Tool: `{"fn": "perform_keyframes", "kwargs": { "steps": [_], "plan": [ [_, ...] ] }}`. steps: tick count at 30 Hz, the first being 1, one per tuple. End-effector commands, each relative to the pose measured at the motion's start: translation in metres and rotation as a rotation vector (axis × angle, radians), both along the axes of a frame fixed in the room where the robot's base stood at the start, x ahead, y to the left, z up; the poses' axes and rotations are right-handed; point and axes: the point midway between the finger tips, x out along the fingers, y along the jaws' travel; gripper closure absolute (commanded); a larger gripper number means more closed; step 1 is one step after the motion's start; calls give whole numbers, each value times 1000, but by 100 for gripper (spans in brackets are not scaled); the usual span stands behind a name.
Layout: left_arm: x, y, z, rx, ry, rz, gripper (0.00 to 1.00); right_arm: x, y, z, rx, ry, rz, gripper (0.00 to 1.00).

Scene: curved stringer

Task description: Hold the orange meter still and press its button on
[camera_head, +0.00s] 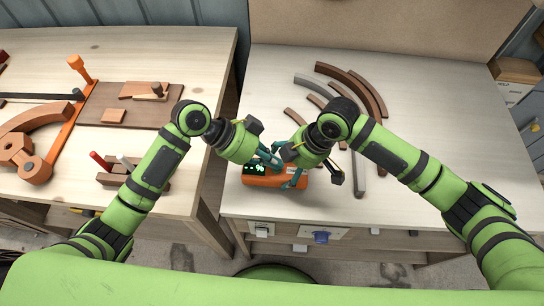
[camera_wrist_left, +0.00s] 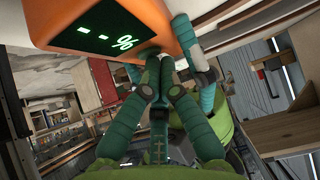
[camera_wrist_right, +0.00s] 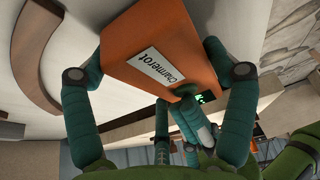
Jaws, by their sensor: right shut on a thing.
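The orange meter (camera_head: 262,182) lies near the front edge of the right-hand workbench. Its dark display (camera_wrist_left: 95,28) is lit with green dashes and a percent sign. My right gripper (camera_wrist_right: 158,75) is shut around the meter, one finger on each side, with a white label (camera_wrist_right: 159,68) between them. My left gripper (camera_wrist_left: 158,58) has its fingers together, with the tips at the meter's face beside the display. The fingertips cover the button area, so I cannot tell how far the button is pressed. The left fingers also show in the right wrist view.
Curved wooden strips (camera_head: 352,85) and a grey bar (camera_head: 358,175) lie behind and right of the meter. The left workbench (camera_head: 200,75) holds a clamp jig and a tool block (camera_head: 120,175). A gap separates the benches. The right bench's far right is clear.

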Motion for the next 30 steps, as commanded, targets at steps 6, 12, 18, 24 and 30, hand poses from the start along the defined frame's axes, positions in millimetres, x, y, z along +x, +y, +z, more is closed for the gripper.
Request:
{"fn": "perform_keyframes", "kwargs": {
  "steps": [6, 12, 18, 24, 30],
  "plan": [
    [-3, 3, -10, 22, 16, 2, 100, -1, 4, 3, 11, 0, 6, 62],
    [-3, 4, 1, 22, 13, 1, 100, -1, 4, 4, 14, -2, 7, 62],
    [-1, 7, 43, 12, -2, 2, 100, 0, 3, 3, 11, -2, 6, 62],
    [-1, 42, 77, 10, -2, 4, 100, 0, 3, 2, 8, -1, 5, 62],
    [-1, 64, 101, 6, 0, 3, 100, -1, 2, 2, 7, -1, 4, 62]
  ]
}}
